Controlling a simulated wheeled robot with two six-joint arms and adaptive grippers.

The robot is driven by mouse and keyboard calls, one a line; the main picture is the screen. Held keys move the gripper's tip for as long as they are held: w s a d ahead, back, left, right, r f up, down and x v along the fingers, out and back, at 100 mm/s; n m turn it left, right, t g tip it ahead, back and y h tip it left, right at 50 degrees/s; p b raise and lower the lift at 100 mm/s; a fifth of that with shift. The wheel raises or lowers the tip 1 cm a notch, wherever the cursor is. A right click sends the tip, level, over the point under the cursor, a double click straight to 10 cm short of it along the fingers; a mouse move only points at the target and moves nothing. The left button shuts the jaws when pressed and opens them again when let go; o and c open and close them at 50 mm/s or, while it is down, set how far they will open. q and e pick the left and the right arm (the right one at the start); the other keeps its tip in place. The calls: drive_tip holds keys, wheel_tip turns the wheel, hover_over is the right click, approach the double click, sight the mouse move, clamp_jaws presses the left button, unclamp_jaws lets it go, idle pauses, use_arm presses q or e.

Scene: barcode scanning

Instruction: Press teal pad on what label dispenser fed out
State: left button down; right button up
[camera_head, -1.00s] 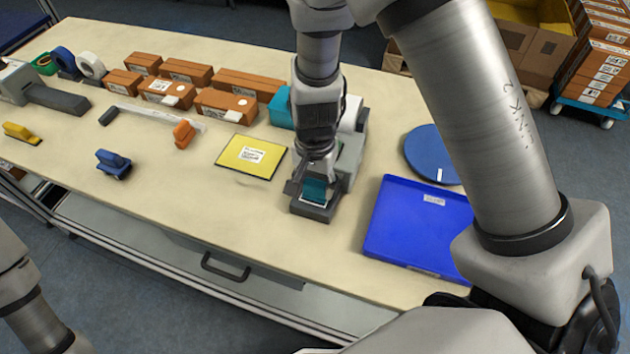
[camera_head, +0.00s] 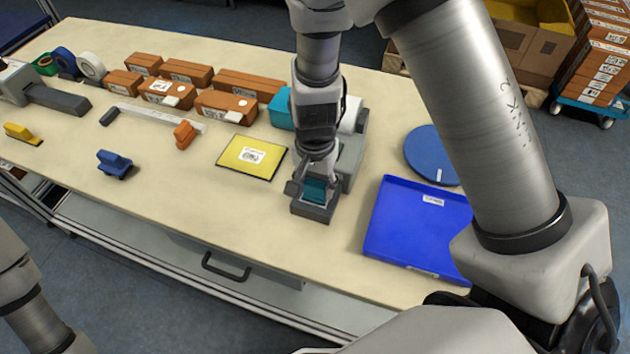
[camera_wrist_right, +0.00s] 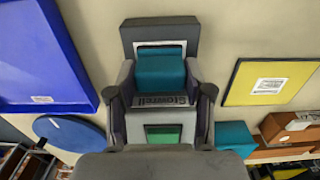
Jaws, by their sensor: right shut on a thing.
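The teal pad (camera_head: 315,190) is in my right gripper (camera_head: 314,183), whose fingers are shut on its sides. The pad also shows between the fingers in the right wrist view (camera_wrist_right: 160,72). It is over the front ledge of the grey label dispenser (camera_head: 350,160), whose ledge shows in the wrist view (camera_wrist_right: 160,29). A white label (camera_wrist_right: 160,44) peeks out past the pad's far edge on that ledge; the pad hides the rest. I cannot tell whether the pad touches it. My left gripper is not in view; only my left arm shows.
A blue tray (camera_head: 415,240) and a blue disc (camera_head: 433,152) are right of the dispenser. A yellow board (camera_head: 240,163) with a label is to its left. Orange and blue pads (camera_head: 115,163) stand further left. Brown boxes (camera_head: 225,107) line the back. The front table strip is clear.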

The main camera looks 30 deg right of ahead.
sight(315, 184)
drive_tip(key=shift+r+p, duration=3.15)
drive_tip(key=shift+r, duration=0.25)
